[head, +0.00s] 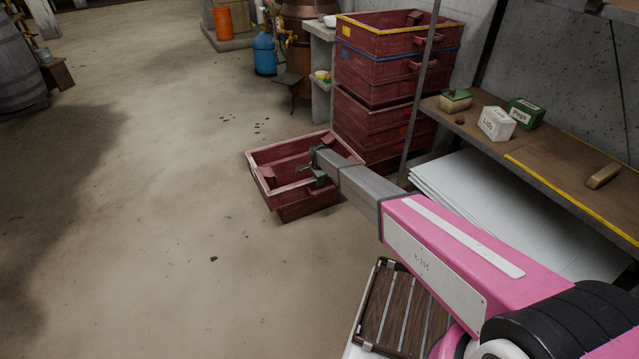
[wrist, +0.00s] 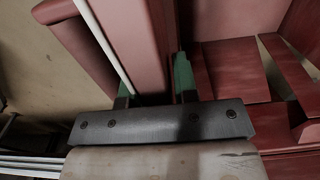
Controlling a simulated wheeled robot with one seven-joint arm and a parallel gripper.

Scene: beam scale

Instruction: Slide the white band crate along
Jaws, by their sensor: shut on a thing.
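The white band crate (head: 290,208) is a dark red wooden crate with a pale band around its rim. It stands on the floor in the middle of the head view, left of the crate stack. My gripper (head: 317,170) reaches down to the crate's near right side. In the wrist view my gripper (wrist: 154,82) has its green fingertips on either side of a red wall of the crate (wrist: 143,40), shut on it. The white band shows left of that wall. The exact grip is partly hidden in the head view by my arm.
A stack of red crates (head: 375,68), with yellow and blue bands, stands just behind and right. A workbench (head: 545,150) holds small boxes, with white sheets (head: 490,205) beneath. A slatted tray (head: 400,315) lies near my base. Floor to the left is clear.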

